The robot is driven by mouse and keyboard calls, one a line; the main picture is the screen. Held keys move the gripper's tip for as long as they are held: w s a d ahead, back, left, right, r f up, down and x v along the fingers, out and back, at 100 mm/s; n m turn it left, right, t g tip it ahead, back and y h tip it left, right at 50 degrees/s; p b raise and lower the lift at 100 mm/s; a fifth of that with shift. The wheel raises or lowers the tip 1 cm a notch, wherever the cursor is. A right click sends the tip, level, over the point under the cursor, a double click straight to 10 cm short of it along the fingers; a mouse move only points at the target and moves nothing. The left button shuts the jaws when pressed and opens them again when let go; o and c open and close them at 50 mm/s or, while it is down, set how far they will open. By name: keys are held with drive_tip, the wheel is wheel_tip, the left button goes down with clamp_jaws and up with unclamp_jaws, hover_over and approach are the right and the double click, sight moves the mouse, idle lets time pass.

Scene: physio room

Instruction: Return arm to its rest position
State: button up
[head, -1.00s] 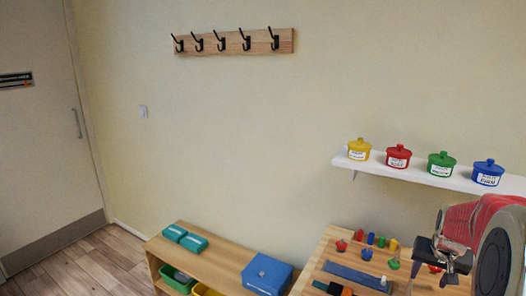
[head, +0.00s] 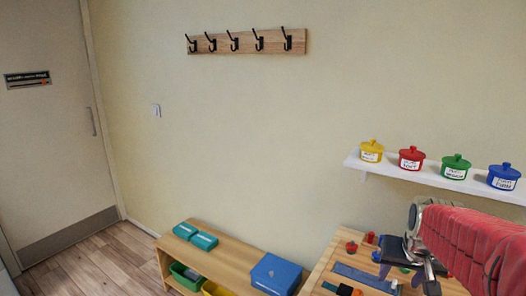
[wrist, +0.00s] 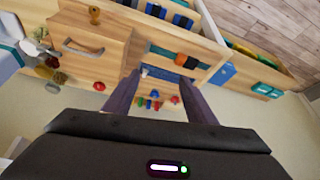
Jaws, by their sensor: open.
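My arm, in a red sleeve (head: 470,240), reaches in from the right edge in the head view. My gripper (wrist: 160,98) shows its two dark fingers spread apart in the wrist view, with nothing between them. In the head view its dark end hangs over the right part of the wooden table (head: 318,272) and hides some of the things there. The wrist view looks down past the fingers at the table and its small coloured pegs (wrist: 150,104).
A white shelf (head: 432,180) with yellow, red, green and blue lidded pots is close behind my arm. A hook rail (head: 247,41) hangs on the wall. Floor at left is clear.

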drive_tip(key=s+a+r+n+t+y, duration=0.1)
drive_tip(key=s+a+n, duration=0.3)
drive_tip(key=s+a, duration=1.2)
drive_tip(key=shift+a+r+y, duration=0.4)
drive_tip(key=shift+a, duration=0.65)
